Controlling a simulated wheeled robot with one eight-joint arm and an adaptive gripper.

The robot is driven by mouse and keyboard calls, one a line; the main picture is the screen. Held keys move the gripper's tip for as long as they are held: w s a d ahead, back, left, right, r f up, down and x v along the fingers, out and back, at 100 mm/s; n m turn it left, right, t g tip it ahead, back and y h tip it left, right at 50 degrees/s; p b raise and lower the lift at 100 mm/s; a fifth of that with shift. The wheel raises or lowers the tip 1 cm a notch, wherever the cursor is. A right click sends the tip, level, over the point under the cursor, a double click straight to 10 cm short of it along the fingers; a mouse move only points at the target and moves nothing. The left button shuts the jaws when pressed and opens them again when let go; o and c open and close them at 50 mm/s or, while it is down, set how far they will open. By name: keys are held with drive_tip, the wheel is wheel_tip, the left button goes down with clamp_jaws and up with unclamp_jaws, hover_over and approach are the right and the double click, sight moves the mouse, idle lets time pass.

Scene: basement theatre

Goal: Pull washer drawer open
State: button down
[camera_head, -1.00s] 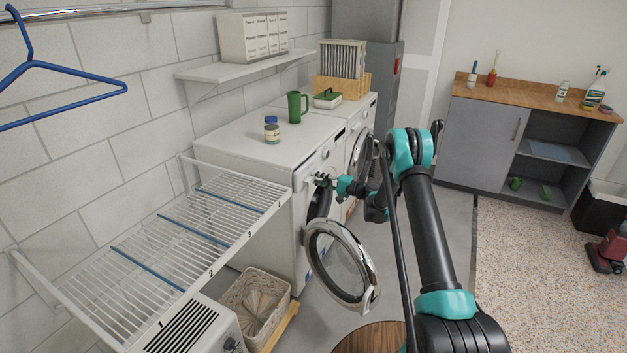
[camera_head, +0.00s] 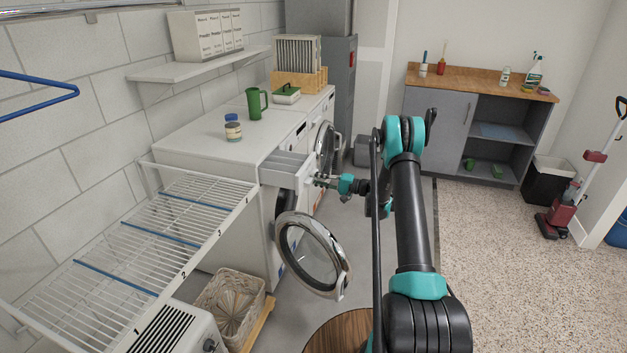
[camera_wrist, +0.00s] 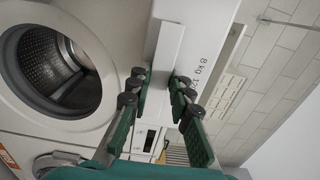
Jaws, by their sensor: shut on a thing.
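The near white washer (camera_head: 215,150) stands against the left wall with its round door (camera_head: 313,255) hanging open. Its drawer (camera_head: 285,168) at the top front is pulled out, and its inside shows in the head view. My gripper (camera_head: 318,181) is at the drawer's front panel. In the wrist view the drawer front (camera_wrist: 172,62) runs up between the two green fingers of my gripper (camera_wrist: 161,90), which are shut on it. The exact contact of the fingertips is partly hidden. The dark drum (camera_wrist: 62,72) shows at left.
A green mug (camera_head: 257,103) and a jar (camera_head: 233,128) stand on the washer. A wire drying rack (camera_head: 140,240) and a wicker basket (camera_head: 232,305) are at the near left. The open washer door hangs below my gripper.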

drive_tip(key=shift+f, duration=0.2)
drive_tip(key=c, duration=1.4)
unclamp_jaws()
drive_tip(key=shift+c, duration=0.2)
drive_tip(key=v, duration=1.2)
drive_tip(key=shift+r, duration=0.1)
drive_tip(key=shift+a, duration=0.1)
